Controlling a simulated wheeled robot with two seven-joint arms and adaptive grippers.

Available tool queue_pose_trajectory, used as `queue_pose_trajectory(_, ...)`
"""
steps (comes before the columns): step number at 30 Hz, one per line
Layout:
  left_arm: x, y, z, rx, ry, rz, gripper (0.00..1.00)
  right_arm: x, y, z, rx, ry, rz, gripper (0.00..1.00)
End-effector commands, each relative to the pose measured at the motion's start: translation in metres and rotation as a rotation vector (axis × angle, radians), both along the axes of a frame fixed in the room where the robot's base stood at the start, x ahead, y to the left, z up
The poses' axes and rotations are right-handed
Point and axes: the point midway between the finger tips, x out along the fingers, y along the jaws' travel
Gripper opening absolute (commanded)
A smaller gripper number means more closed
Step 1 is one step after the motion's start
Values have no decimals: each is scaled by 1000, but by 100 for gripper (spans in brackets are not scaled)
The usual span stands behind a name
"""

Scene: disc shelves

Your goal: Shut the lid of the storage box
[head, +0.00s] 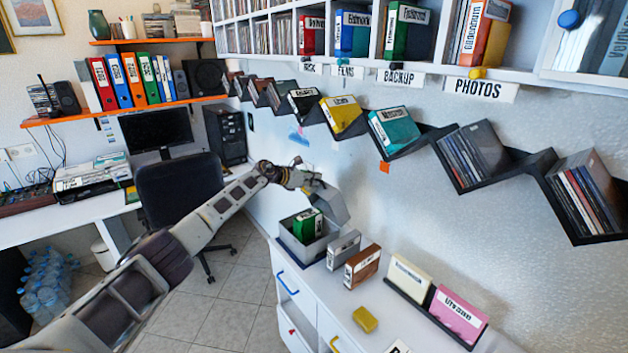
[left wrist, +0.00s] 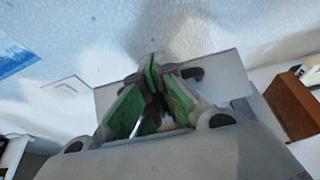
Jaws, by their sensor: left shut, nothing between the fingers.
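The storage box (head: 287,243) is a grey open-topped bin on the white cabinet. A green disc case (head: 307,225) stands inside it. Its grey lid (head: 330,205) is raised and tilted up at the back, by the wall. My left gripper (head: 309,184) is at the lid's upper edge, shut and empty; I cannot tell whether it touches. In the left wrist view my left gripper's fingers (left wrist: 153,68) meet at the tips, with a pale panel behind them that may be the lid. My right gripper is not in view.
A grey case (head: 343,250) and a brown case (head: 362,266) stand right of the box. A yellow block (head: 365,319) and a black holder (head: 408,290) with cream and pink cases are nearer. A zigzag shelf (head: 430,140) hangs on the wall above.

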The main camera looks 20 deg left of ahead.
Motion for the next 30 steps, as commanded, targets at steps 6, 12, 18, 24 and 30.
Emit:
queue_pose_trajectory(6, -2, -2, -6, 3, 9, -4, 23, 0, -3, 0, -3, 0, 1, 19)
queue_pose_trajectory(12, -2, -2, -7, 3, 9, -4, 28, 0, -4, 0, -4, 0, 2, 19)
queue_pose_trajectory(18, -2, -1, -7, 2, 9, -2, 33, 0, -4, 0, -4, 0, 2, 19)
queue_pose_trajectory(24, -1, 0, -7, 2, 10, 0, 37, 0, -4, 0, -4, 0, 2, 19)
queue_pose_trajectory(30, -1, 1, -7, 2, 10, 1, 65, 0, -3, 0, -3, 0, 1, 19)
